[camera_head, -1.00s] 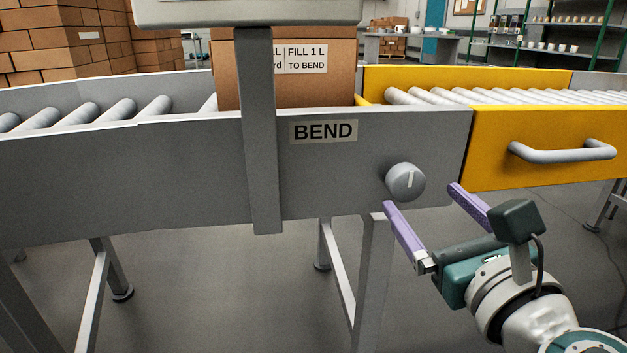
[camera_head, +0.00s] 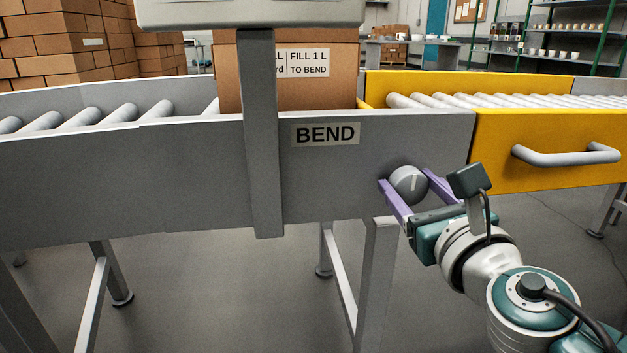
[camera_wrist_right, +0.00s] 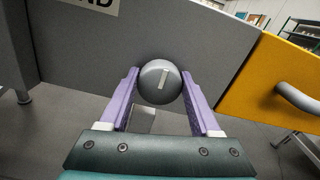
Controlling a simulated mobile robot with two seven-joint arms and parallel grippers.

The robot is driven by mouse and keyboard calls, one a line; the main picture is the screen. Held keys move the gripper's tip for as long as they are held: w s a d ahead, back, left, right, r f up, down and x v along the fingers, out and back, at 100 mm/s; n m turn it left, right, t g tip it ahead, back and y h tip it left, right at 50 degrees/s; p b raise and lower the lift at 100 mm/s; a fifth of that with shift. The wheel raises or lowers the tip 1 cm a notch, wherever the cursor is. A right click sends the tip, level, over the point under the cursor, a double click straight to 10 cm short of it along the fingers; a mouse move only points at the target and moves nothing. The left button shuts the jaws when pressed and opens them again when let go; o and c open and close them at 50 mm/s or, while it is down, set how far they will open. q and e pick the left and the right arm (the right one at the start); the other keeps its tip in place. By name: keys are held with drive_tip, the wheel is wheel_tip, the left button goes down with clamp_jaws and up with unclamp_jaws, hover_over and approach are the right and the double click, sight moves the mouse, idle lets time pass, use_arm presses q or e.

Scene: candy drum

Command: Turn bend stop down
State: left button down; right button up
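The bend stop knob (camera_head: 408,186) is a round grey dial on the side of the grey conveyor, below and right of the BEND label (camera_head: 325,134). A light line on its face stands close to upright in the head view. My right gripper (camera_head: 405,179) is open, with its purple fingers on either side of the knob. In the right wrist view the knob (camera_wrist_right: 160,82) sits between the fingertips of the gripper (camera_wrist_right: 160,88); small gaps seem to remain, and contact is hard to tell. My left gripper is not in view.
A cardboard box (camera_head: 330,85) stands on the conveyor (camera_head: 180,180) behind a grey post (camera_head: 261,150). A yellow conveyor section (camera_head: 560,150) with a grey handle (camera_head: 567,155) lies to the right. A conveyor leg (camera_head: 376,270) stands below the knob.

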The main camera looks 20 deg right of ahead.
drive_tip(key=c, duration=0.8)
drive_tip(key=shift+c, duration=0.2)
drive_tip(key=shift+m, duration=0.4)
drive_tip(key=m+b, duration=0.1)
drive_tip(key=m, duration=0.3)
drive_tip(key=shift+d+f+m, duration=0.1)
drive_tip(key=shift+m, duration=0.2)
drive_tip(key=m+b, duration=0.1)
drive_tip(key=m, duration=0.3)
drive_tip(key=shift+m+b, duration=0.3)
drive_tip(key=m, duration=0.5)
drive_tip(key=shift+d+b, duration=0.1)
drive_tip(key=shift+b, duration=0.3)
drive_tip(key=shift+m, duration=1.4)
